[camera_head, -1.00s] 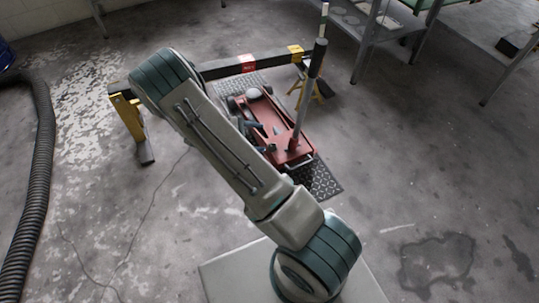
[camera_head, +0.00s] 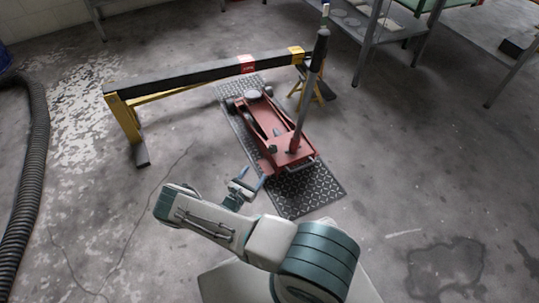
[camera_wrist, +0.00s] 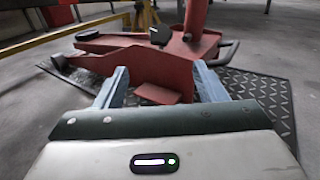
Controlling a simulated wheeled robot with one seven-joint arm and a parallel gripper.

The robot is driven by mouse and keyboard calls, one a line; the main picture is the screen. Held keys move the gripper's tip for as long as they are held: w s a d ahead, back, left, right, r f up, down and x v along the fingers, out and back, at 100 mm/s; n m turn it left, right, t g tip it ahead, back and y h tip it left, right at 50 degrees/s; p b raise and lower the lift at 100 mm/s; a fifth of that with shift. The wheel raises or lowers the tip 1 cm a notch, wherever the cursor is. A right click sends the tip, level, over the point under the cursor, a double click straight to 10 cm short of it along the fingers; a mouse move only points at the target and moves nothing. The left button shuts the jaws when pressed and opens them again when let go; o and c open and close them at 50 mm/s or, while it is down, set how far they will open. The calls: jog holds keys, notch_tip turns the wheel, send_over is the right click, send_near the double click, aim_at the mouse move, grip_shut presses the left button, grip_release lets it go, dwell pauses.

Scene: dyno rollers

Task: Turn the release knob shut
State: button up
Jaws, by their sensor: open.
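The red floor jack (camera_head: 278,135) stands on a dark patterned plate with its long handle (camera_head: 309,95) rising from its near end. In the wrist view the open fingers (camera_wrist: 161,72) point at the jack's red side (camera_wrist: 145,66). A dark round disc (camera_wrist: 160,35) shows beyond them, left of the handle base (camera_wrist: 195,18). I cannot tell whether this disc is the release knob.
The patterned plate (camera_head: 312,192) lies bare at its near end. A black beam (camera_head: 185,75) on yellow stands (camera_head: 128,115) runs behind the jack. A metal bench (camera_head: 385,28) stands at the upper right, and a ribbed hose (camera_head: 38,160) lies at the left. The floor at right is open.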

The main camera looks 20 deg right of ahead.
aim_at(271, 152)
jog(key=b+x, duration=0.3)
jog(key=x, duration=0.9)
jog(key=shift+d+f+b, duration=0.1)
jog(key=shift+b, duration=0.25)
jog(key=shift+w+d, duration=0.35)
jog(key=shift+d, duration=0.15)
jog(key=c, duration=1)
